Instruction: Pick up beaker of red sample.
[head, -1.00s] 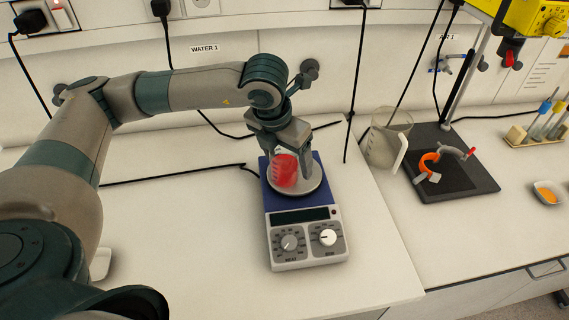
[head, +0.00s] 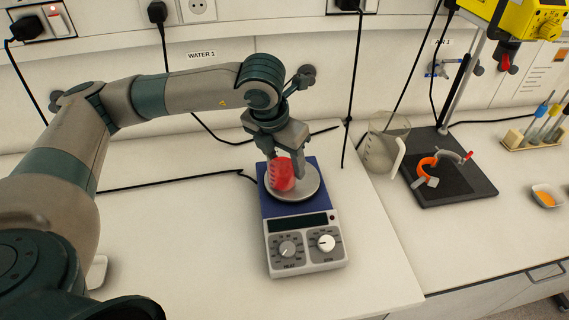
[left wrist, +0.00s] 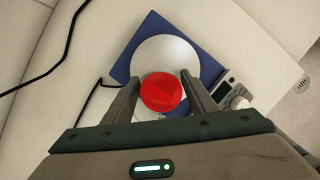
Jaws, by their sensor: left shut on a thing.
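The beaker of red sample (head: 281,174) is over the round pale plate of the blue hotplate stirrer (head: 267,208). My left gripper (head: 286,170) reaches down from above and is shut on the beaker. In the left wrist view the red liquid (left wrist: 161,92) shows as a round disc between the two fingers of the left gripper (left wrist: 160,82), with the plate (left wrist: 165,52) around it. The beaker looks upright. I cannot tell whether its base touches the plate. My right gripper is not in view.
Right of the hotplate stand a clear jug (head: 382,150) and a dark stand base (head: 452,180) with an orange clamp. A test tube rack (head: 535,135) and a small dish (head: 546,195) are farther right. Black cables run behind the hotplate. The bench left of it is mostly clear.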

